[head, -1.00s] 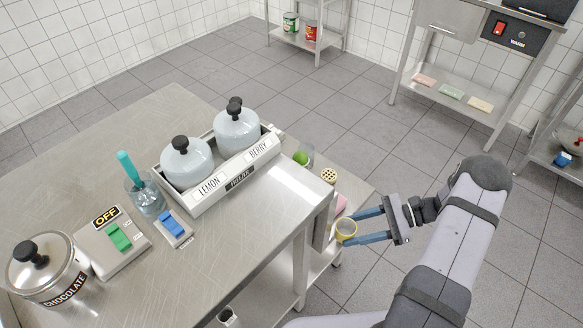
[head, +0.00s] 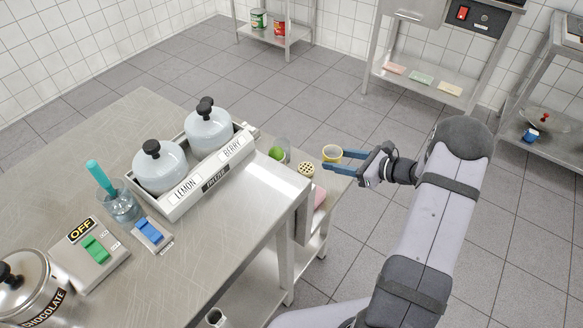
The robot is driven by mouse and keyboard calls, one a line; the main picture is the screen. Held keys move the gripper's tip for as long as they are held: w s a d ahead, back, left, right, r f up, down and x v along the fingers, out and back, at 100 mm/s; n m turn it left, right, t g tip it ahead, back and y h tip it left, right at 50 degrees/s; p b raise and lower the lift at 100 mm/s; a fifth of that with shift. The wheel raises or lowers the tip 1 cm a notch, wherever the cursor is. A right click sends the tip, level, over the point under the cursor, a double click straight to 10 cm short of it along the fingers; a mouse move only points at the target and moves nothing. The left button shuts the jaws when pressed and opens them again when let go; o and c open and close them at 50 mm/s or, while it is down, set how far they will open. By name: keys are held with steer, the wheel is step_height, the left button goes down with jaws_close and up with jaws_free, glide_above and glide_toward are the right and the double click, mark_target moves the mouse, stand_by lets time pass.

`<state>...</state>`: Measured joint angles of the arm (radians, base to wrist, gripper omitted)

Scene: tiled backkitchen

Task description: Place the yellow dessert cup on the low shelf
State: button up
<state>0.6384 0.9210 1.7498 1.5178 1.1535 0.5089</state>
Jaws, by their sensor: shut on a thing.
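My gripper (head: 337,161) is shut on the yellow dessert cup (head: 332,151), with its blue fingers along the cup's sides. The cup is roughly upright and shows its pale open top. In the head view it appears beyond the right end of the steel table, beside the holed-top shaker (head: 306,169). I cannot tell its exact height. Several low shelves show: one under the table (head: 245,290), one under the wash unit (head: 421,82), and one at the right edge (head: 556,138). The view does not mark which is the low shelf.
A clear glass (head: 284,143) and a green lime (head: 277,153) stand near the shaker, with a pink item (head: 319,197) below. Cans (head: 279,24) stand on a back shelf. The tiled floor between is clear.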

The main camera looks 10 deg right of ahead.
mark_target(333, 187)
steer(key=shift+f, duration=4.95)
steer(key=o, duration=0.7)
steer(key=shift+f, duration=0.2)
steer(key=shift+o, duration=0.6)
steer(key=shift+r, duration=0.1)
steer(key=shift+r, duration=0.1)
steer(key=b+v, duration=0.1)
steer(key=v, duration=1.1)
